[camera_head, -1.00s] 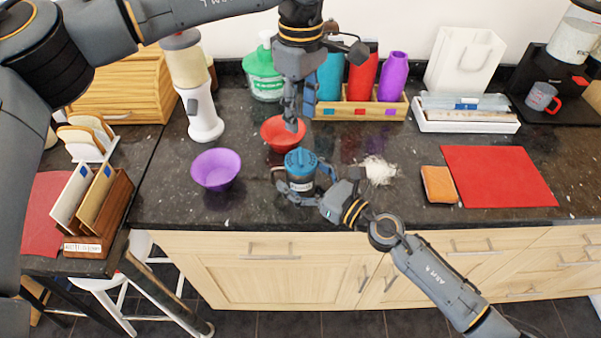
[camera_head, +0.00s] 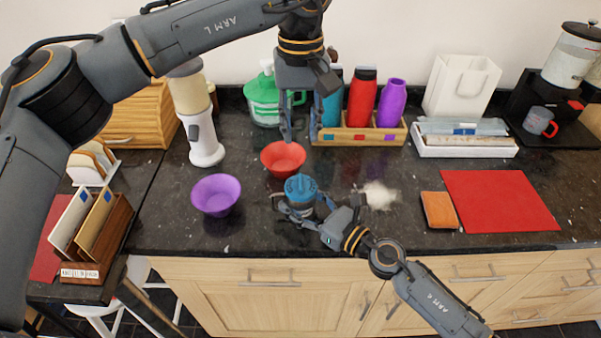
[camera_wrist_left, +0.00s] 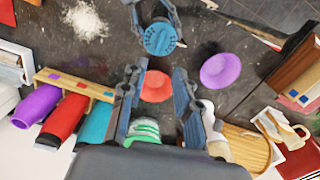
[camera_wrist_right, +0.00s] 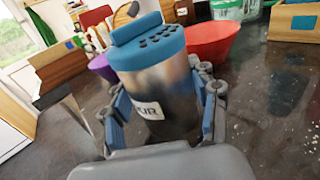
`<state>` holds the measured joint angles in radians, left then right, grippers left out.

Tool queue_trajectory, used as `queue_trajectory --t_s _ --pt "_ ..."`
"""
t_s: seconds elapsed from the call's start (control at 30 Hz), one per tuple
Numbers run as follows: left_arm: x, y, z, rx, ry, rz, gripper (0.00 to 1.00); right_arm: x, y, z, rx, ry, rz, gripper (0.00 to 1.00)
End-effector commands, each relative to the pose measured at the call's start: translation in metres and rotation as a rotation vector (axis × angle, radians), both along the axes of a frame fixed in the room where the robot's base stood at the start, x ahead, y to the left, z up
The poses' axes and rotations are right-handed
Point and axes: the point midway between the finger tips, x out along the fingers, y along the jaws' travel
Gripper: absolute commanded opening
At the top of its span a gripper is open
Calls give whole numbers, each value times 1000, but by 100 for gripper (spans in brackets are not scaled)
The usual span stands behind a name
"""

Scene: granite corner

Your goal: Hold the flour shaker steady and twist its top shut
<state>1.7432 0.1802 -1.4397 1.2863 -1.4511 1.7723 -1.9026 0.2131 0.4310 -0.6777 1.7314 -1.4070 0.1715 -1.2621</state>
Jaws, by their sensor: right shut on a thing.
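The flour shaker (camera_head: 301,190) is a steel cylinder with a blue perforated top, upright on the dark granite counter. In the right wrist view its metal body (camera_wrist_right: 160,95) carries a partly hidden white label, and its blue top (camera_wrist_right: 148,45) has a raised grip bar. My right gripper (camera_head: 302,208) is shut around the shaker's body from the front. My left gripper (camera_head: 288,138) is open and empty, pointing down above the red bowl, behind and higher than the shaker. In the left wrist view the shaker's top (camera_wrist_left: 160,38) lies beyond the open fingers.
A red bowl (camera_head: 283,158) stands just behind the shaker and a purple bowl (camera_head: 216,194) to its left. Spilled flour (camera_head: 379,195) lies to the right. A bottle rack (camera_head: 360,134), green-lidded container (camera_head: 263,100) and white grinder (camera_head: 204,140) stand behind. An orange sponge (camera_head: 439,210) lies near a red mat (camera_head: 500,200).

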Motion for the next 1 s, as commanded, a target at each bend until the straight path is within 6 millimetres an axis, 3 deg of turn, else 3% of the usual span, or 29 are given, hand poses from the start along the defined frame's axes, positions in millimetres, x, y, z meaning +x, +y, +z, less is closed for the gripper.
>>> queue_trajectory --t_s 0.13,0.27,0.7,1.0 --pt "0 1 -5 1 2 -51 31 0 0 0 0 0 0 22" --pt "0 1 -22 1 3 -53 31 0 0 0 0 0 0 22" --pt "0 1 -103 1 2 -49 31 0 0 0 0 0 0 22" --pt "0 1 -119 0 1 -49 31 0 0 0 0 0 0 22"
